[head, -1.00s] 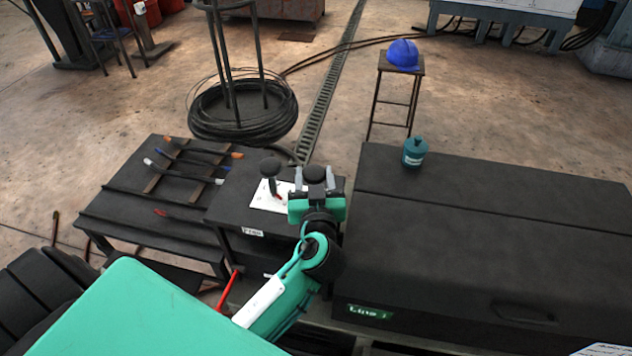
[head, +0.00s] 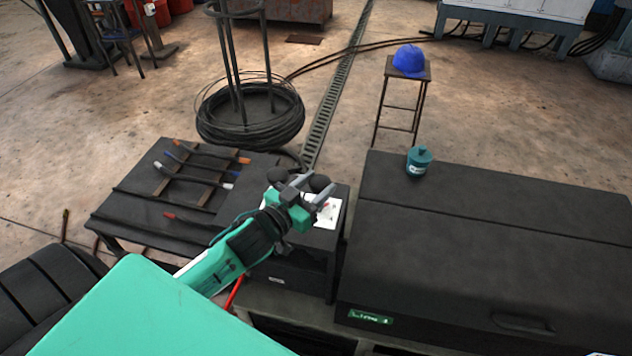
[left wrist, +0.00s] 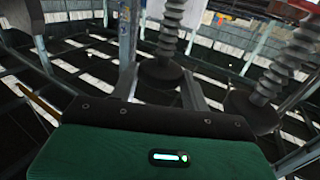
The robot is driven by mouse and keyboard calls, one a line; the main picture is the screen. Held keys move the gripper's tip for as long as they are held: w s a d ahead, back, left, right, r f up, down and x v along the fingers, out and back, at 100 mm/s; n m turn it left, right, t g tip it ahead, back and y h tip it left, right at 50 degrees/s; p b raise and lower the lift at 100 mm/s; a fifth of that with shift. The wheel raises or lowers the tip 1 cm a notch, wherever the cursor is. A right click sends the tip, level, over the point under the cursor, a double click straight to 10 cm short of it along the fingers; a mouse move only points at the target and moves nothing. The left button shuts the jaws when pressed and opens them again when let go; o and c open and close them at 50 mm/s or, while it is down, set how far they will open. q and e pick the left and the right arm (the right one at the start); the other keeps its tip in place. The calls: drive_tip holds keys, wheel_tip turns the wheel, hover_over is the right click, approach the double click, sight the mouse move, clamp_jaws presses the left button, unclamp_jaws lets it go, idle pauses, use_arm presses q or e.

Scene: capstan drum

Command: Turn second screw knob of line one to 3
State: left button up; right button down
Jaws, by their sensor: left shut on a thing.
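Two dark round-topped screw knobs stand on a small black box (head: 305,245) with a white plate (head: 328,213). My left gripper (head: 311,187) is shut on the right-hand knob (head: 319,183), with its fingers pointing to the upper right. The other knob (head: 277,175) stands just left of the fingers, and my gripper hides its lower part. In the left wrist view, the held knob (left wrist: 163,75) is between the fingers and the free knob (left wrist: 253,110) is at the right; both have ribbed stems. The plate's markings cannot be read. My right gripper is not in view.
A large black cabinet (head: 490,250) with a green "Line 1" label (head: 370,317) stands at right, with a teal canister (head: 419,160) on top. A low dark table (head: 130,205) with colored-tipped rods is at left. A cable coil (head: 250,118) and a stool with a blue helmet (head: 410,60) stand behind.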

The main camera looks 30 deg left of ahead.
use_arm(q)
drive_tip(key=shift+m+h, duration=0.3)
drive_tip(key=o, duration=1)
drive_tip(key=shift+s, duration=0.1)
drive_tip(key=shift+s+a+f, duration=0.1)
drive_tip(key=shift+s, duration=0.1)
drive_tip(key=shift+b+v, duration=1.9)
drive_tip(key=shift+v, duration=4.65)
drive_tip(key=shift+c, duration=0.2)
